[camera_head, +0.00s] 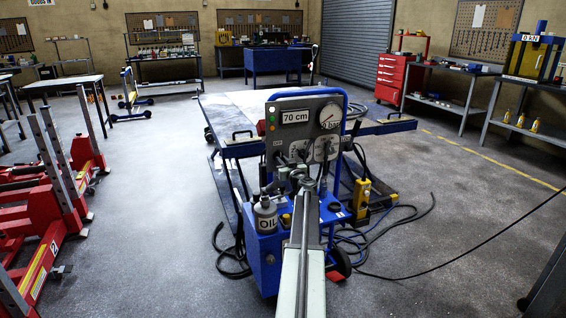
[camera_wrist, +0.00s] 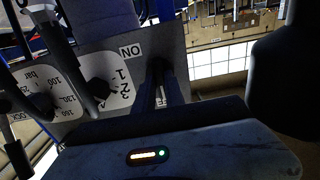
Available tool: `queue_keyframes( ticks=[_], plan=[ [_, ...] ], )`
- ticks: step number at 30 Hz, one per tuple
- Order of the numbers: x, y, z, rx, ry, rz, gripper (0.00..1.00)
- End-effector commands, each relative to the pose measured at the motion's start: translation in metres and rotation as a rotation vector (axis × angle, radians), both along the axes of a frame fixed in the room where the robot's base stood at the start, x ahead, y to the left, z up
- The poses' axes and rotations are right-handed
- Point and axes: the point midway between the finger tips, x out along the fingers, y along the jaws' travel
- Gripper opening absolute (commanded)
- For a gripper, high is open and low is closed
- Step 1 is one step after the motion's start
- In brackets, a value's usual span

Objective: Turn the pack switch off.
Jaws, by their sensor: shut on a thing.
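The blue power pack (camera_head: 262,245) stands in the middle of the head view, with a grey control panel (camera_head: 285,140) carrying a "70 cm" readout and a bar gauge. My gripper (camera_head: 300,178) is at the panel's lower front and hides part of it. In the wrist view, which shows the panel upside down, the narrow dark fingers of my gripper (camera_wrist: 160,72) are shut at the panel, beside the "ON" label (camera_wrist: 131,51). They are closed on the pack switch, which is mostly hidden between them. Its exact position cannot be read.
A numbered dial (camera_wrist: 103,92) and gauges sit close beside my fingers. An oil bottle (camera_head: 265,214) stands on the pack. Hoses and a yellow control box (camera_head: 362,192) lie to the right. Behind is a lift table (camera_head: 235,103); red jacks (camera_head: 50,200) stand left.

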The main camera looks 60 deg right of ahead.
Motion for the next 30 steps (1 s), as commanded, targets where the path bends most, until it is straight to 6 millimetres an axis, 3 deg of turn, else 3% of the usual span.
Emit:
queue_keyframes(
  ticks=[12, 13, 15, 25, 30],
  plan=[
    [-0.002, -0.001, -0.001, -0.008, 0.007, -0.003, 0.0],
    [-0.002, -0.001, -0.001, -0.008, 0.007, -0.003, 0.17],
    [-0.002, -0.001, 0.0, -0.007, 0.007, -0.003, 0.36],
    [-0.002, 0.0, 0.0, -0.006, 0.005, -0.002, 0.36],
    [-0.015, 0.01, 0.0, -0.006, 0.005, -0.002, 0.36]
  ],
)
